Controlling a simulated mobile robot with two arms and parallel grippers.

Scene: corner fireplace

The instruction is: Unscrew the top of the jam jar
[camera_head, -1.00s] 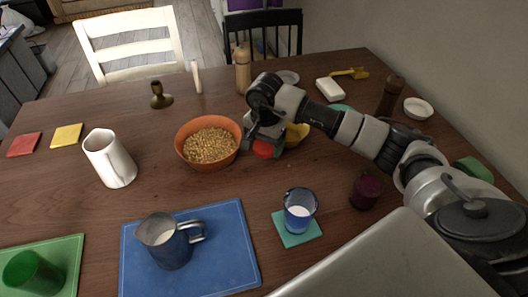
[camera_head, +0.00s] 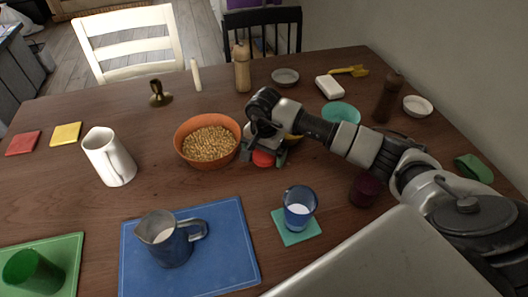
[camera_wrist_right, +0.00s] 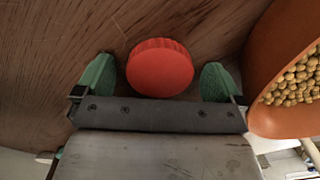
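A round red lid with a ridged rim (camera_head: 263,158) is on the table just right of the orange bowl. I take it for the jam jar's top; any jar body under it is hidden. In the right wrist view the red lid (camera_wrist_right: 160,67) lies between the green fingertips of my right gripper (camera_wrist_right: 157,80). The fingers are open, with a visible gap on each side of the lid. In the head view my right gripper (camera_head: 264,151) reaches down around the lid. My left gripper is not in view.
The orange bowl of chickpea-like balls (camera_head: 177,138) stands close beside my right gripper. A yellow item (camera_head: 294,138) is mostly hidden behind my arm. A teal bowl (camera_head: 341,113) and a dark red container (camera_head: 364,190) stand near my arm. A blue glass (camera_head: 299,208) stands in front.

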